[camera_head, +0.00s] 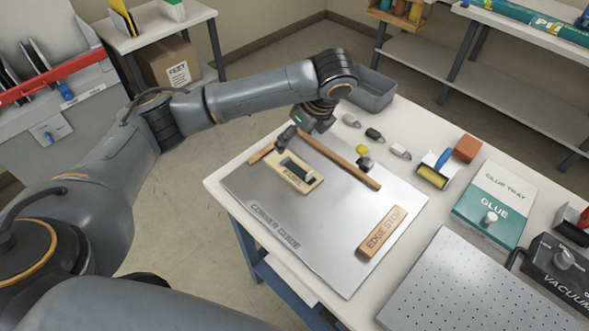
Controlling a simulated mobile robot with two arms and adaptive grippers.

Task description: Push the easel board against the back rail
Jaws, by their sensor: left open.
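The easel board (306,184), a small pale wooden block marked EASEL with a dark raised part on top, lies on the silver plate marked CORNER GUIDE (330,230). The back rail (345,163) is a brown wooden strip along the plate's far edge. A gap shows between the board and the rail. My left gripper (304,133) is open, above the rail and just beyond the board; it hides part of the rail, and its fingertips are hard to make out. I cannot tell whether it touches anything. My right gripper is not in view.
A wooden edge stop (383,234) lies at the plate's right side. Small grey parts, a yellow knob (362,149) and a roller (434,171) lie behind the rail. A glue tray (490,210) and perforated board (460,285) stand right. The plate's middle is clear.

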